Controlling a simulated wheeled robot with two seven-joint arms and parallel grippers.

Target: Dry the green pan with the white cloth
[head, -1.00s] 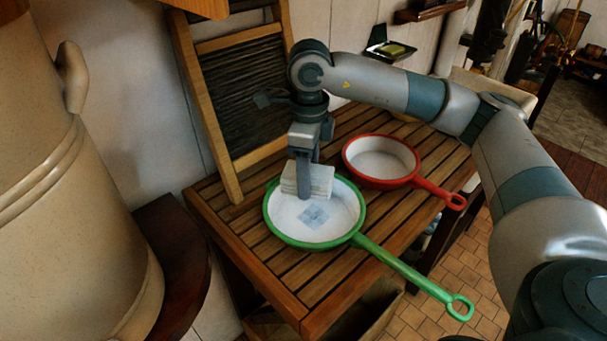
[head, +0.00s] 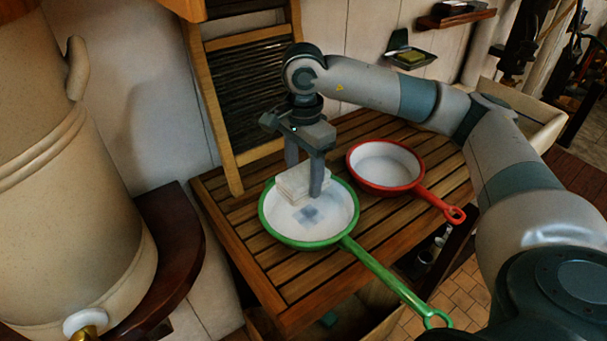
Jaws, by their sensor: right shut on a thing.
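The green pan (head: 279,226) sits on the slatted wooden table, its long handle pointing to the lower right past the table's edge. Its inside is white, with a bluish-grey patch near the middle. The white cloth (head: 292,184), folded into a block, is at the back part of the pan's inside. My right gripper (head: 304,180) points down over the pan and is shut on the cloth, with a finger on either side of it. I cannot tell whether the cloth touches the pan's bottom. My left gripper is not in view.
A red pan (head: 387,166) sits just right of the green one on the wooden table (head: 238,229). A washboard (head: 250,90) leans on the wall behind. A large beige urn (head: 75,190) stands at left. A soap dish (head: 411,57) is on the wall.

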